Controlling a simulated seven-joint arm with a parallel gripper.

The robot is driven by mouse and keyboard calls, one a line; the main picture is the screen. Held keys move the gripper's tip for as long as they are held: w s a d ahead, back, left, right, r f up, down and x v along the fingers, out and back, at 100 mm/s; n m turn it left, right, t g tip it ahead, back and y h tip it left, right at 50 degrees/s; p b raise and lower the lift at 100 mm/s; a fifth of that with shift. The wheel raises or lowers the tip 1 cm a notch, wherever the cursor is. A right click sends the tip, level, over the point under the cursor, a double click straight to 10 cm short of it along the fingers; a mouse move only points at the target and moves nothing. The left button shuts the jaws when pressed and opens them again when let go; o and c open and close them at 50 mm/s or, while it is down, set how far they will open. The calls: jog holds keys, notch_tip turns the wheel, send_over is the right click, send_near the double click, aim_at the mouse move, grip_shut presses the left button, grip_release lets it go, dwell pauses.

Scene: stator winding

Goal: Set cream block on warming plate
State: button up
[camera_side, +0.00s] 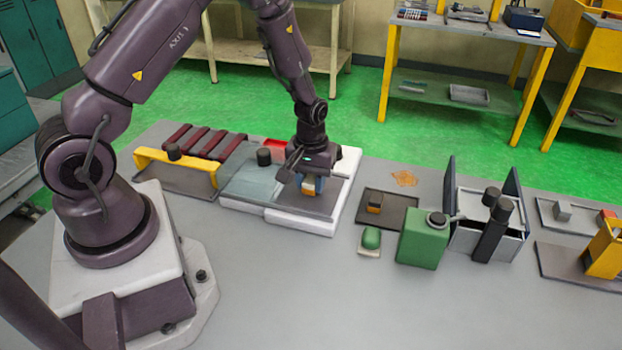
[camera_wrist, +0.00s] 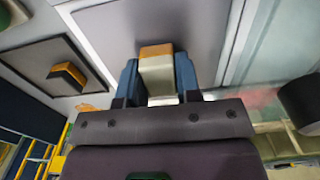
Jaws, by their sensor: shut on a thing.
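The cream block (camera_wrist: 157,76), with an orange-brown end, is between the blue fingers of my gripper (camera_wrist: 158,82) in the wrist view. My gripper (camera_side: 312,183) is shut on it and points down over a grey plate (camera_side: 321,205) set in a white base in the side view. This plate looks like the warming plate, and its bare surface also shows in the wrist view (camera_wrist: 205,35). In the side view only a small part of the block shows at the fingertips. I cannot tell whether it touches the plate.
A clear glass panel (camera_side: 252,180) covers the left part of the white base, with a black knob (camera_side: 264,157) beside it. A dark tray (camera_side: 398,214) holding a small dark-and-orange block (camera_side: 375,203) lies to the right. A green box (camera_side: 421,240) stands farther right.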

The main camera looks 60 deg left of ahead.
aim_at(311, 179)
jog(key=o, duration=1.2)
jog(key=shift+o, duration=0.2)
jog(key=shift+r, duration=0.15)
jog(key=shift+r, duration=3.35)
